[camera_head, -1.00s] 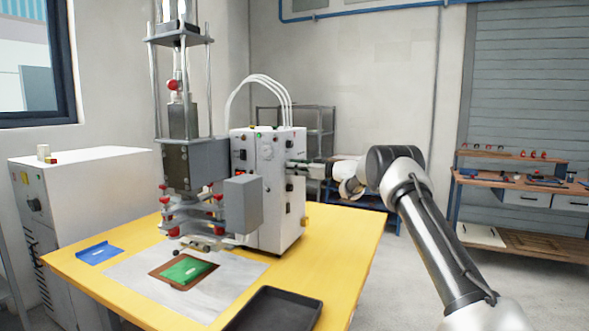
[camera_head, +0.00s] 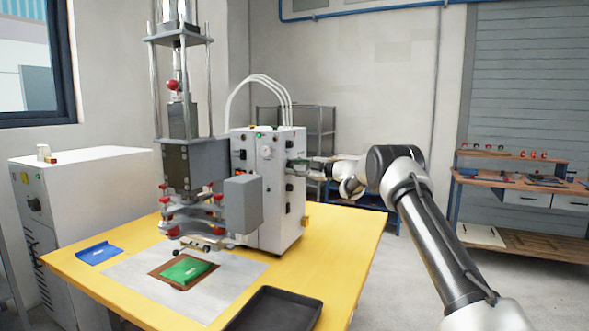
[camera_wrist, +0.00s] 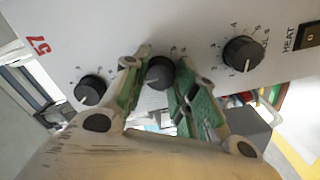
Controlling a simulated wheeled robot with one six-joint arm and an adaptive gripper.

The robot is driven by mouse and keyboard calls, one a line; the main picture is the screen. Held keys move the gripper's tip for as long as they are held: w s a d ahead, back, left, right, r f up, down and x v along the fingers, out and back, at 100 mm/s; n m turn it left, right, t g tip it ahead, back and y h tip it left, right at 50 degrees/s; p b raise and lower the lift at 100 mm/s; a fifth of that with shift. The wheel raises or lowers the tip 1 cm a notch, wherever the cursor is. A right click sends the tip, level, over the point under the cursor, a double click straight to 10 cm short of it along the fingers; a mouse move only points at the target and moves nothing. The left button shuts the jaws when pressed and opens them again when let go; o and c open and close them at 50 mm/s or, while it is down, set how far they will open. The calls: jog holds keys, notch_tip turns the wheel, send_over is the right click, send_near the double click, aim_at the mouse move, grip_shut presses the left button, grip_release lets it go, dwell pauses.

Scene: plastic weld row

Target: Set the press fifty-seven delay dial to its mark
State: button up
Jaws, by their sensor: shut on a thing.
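The white control panel marked 57 (camera_wrist: 38,47) fills the upper wrist view and is seen tilted. It carries three black dials in a row. My gripper (camera_wrist: 159,68) has its green-padded fingers on either side of the middle dial (camera_wrist: 159,73) and is shut on it. Its name is hidden, and its pointer and mark cannot be read clearly. A left dial (camera_wrist: 90,89) and a right dial (camera_wrist: 242,53), numbered and partly lettered "OL s", stand clear of the fingers. In the head view my gripper (camera_head: 298,166) is at the right side of the press cabinet (camera_head: 282,226).
A HEAT switch (camera_wrist: 308,37) is near the right dial. The press stands on a yellow table (camera_head: 345,235) with a black tray (camera_head: 275,312), a green piece (camera_head: 186,270) and a blue piece (camera_head: 98,253). A workbench (camera_head: 510,182) stands at the right, with open floor before it.

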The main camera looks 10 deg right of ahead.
jog(key=n, duration=0.4)
jog(key=shift+f+n, duration=0.1)
jog(key=shift+n, duration=0.3)
dwell(0.4)
jog(key=o, duration=1)
jog(key=shift+o, duration=0.2)
jog(key=shift+s, duration=0.1)
jog(key=v, duration=1.2)
